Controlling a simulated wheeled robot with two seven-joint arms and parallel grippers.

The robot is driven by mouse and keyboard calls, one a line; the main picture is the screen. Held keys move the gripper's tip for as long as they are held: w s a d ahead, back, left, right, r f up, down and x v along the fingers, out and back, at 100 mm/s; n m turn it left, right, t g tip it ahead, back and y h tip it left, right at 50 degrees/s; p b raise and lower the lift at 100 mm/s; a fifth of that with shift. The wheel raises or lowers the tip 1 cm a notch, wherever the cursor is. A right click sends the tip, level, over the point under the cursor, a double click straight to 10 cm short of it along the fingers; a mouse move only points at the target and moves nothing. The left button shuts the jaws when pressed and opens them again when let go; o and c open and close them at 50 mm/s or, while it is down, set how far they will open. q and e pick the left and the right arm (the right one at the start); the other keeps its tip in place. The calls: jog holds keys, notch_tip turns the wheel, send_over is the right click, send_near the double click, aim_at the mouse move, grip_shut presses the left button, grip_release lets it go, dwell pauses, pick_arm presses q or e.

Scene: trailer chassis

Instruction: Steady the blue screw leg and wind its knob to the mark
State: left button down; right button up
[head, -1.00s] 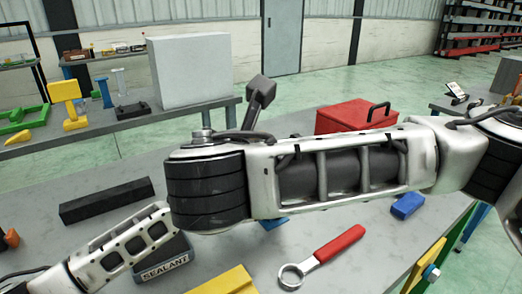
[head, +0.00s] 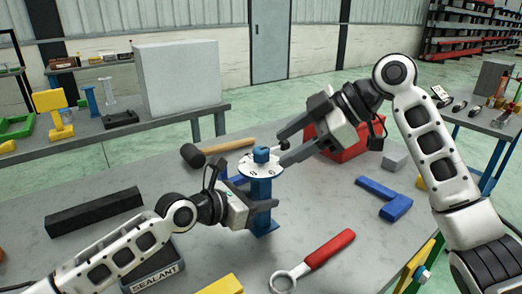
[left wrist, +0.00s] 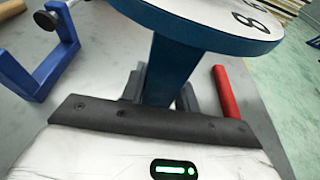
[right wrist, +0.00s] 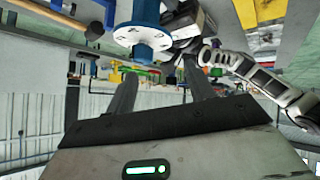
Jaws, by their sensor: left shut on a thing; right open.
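The blue screw leg (head: 261,188) stands upright on the grey bench. A white marked disc (head: 247,167) sits at its top with a blue knob (head: 261,155) above it. My left gripper (head: 262,206) is shut on the leg's post below the disc; the left wrist view shows the post (left wrist: 170,70) between its fingers. My right gripper (head: 284,147) is open beside the knob, to its right, with its fingers pointing toward it. In the right wrist view the knob (right wrist: 143,54) lies beyond the fingertips, not between them. Which mark the knob faces is too small to read.
A hammer (head: 225,147) lies behind the leg, and a red toolbox (head: 345,140) stands behind my right gripper. A blue clamp (head: 384,198) lies right. A red-handled wrench (head: 325,250) lies in front, and a black bar (head: 95,211) left. Bare bench lies between them.

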aim_at(265, 149)
jog(key=w+d+m+y, duration=0.2)
jog(key=d+m+y, duration=0.1)
jog(key=d+y, duration=0.15)
jog(key=shift+h, duration=0.55)
jog(key=x, duration=1)
jog(key=shift+w+a, duration=0.25)
jog(key=shift+a, duration=0.15)
jog(key=shift+t, duration=0.3)
jog(key=c, duration=1)
